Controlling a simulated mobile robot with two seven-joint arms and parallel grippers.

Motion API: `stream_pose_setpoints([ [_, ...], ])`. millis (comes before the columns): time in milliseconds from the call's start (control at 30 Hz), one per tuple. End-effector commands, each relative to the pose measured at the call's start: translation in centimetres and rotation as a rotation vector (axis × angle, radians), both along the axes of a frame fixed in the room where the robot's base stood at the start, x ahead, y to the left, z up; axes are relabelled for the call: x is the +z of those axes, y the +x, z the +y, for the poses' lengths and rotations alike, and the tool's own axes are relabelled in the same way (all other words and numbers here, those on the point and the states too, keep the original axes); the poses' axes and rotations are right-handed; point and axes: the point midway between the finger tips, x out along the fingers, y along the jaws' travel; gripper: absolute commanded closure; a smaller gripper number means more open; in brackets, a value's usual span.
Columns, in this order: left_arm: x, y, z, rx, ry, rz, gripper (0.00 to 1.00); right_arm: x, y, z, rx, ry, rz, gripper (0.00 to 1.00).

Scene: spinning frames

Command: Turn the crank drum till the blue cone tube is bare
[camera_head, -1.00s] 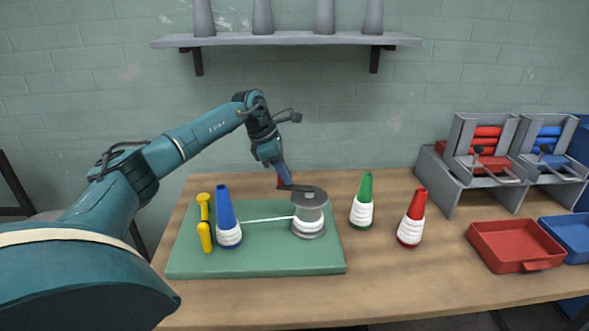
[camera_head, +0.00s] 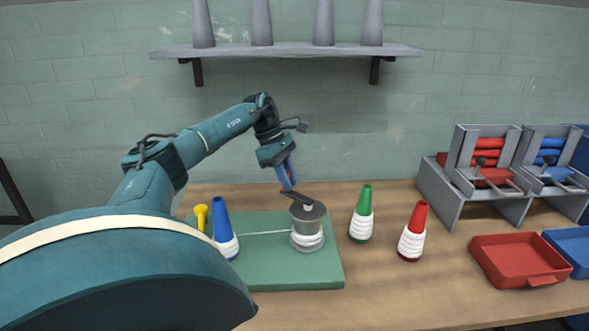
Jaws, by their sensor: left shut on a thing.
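The blue cone tube (camera_head: 221,222) stands on the left of the green board (camera_head: 280,272), with white thread wound round its lower part. A thin white thread runs from it to the grey crank drum (camera_head: 308,220), which has white thread wound round its lower part. My left gripper (camera_head: 288,188) is above the drum at its back left, shut on the red crank handle at the end of the dark crank arm (camera_head: 296,197). The fingers hide most of the handle. My right gripper is not in view.
A yellow peg (camera_head: 200,216) stands behind my arm. A green cone (camera_head: 362,213) and a red cone (camera_head: 413,230), both with white thread, stand right of the board. A red tray (camera_head: 518,262), a blue tray (camera_head: 573,247) and grey racks (camera_head: 480,190) are farther right.

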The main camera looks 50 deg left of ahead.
Motion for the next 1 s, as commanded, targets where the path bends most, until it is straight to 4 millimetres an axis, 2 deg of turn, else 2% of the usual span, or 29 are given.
stream_pose_setpoints([
  [267,0.0,0.0,0.0,-0.002,0.0,0.0,1.0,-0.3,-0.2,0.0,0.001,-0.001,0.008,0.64],
  [300,0.0,0.0,0.0,-0.002,0.0,0.0,0.79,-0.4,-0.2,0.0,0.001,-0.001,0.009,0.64],
  [567,0.0,0.0,0.0,-0.002,-0.001,0.001,0.59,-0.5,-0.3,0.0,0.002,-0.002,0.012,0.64],
  [833,0.2,0.0,0.0,0.0,0.0,0.001,0.59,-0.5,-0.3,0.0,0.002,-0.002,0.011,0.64],
  [1000,2.1,-0.3,0.8,0.002,0.0,-0.002,0.59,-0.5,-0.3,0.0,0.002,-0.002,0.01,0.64],
])
